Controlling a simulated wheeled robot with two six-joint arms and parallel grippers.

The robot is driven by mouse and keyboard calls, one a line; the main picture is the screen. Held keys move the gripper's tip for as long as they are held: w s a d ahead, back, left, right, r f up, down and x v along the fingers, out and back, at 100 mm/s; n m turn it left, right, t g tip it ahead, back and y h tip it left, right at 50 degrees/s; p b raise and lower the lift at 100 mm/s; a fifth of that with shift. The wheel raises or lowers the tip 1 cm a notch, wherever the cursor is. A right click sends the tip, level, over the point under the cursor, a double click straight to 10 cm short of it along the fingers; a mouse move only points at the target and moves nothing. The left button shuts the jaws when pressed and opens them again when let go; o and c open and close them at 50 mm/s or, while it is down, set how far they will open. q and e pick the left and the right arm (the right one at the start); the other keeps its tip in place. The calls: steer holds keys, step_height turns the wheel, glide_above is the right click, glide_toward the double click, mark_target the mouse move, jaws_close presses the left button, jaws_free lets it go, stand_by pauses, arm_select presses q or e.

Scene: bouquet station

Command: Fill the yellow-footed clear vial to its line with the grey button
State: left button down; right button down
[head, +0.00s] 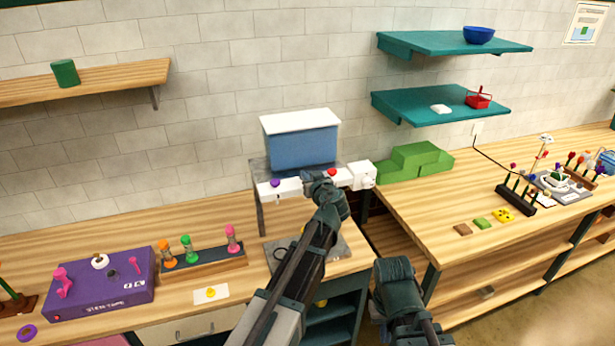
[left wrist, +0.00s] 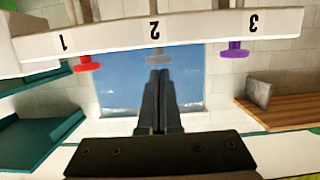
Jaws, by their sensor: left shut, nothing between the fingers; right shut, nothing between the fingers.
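The dispenser has a blue tank with a white lid (head: 300,142) above a white bar (left wrist: 200,36). In the left wrist view, which is upside down, the grey button (left wrist: 157,56) sits under the number 2, between the red button (left wrist: 86,63) and the purple button (left wrist: 234,50). My left gripper (left wrist: 158,76) is shut and empty, with its tips close to the grey button; I cannot tell whether they touch. In the head view my left gripper (head: 314,178) hides that button. I cannot make out the yellow-footed vial. My right gripper (head: 392,268) is shut and empty, low in front of the counter gap.
A rack (head: 203,264) holds orange, green and pink-footed vials. Left of it is a purple box (head: 100,287); a card with a yellow picture (head: 211,293) lies in front. Green blocks (head: 412,163) stand right of the dispenser. A small yellow thing (head: 321,303) shows beside my left arm.

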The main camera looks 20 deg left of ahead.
arm_select(q)
steer(key=shift+f, duration=0.15)
arm_select(e)
steer(key=shift+f, duration=0.15)
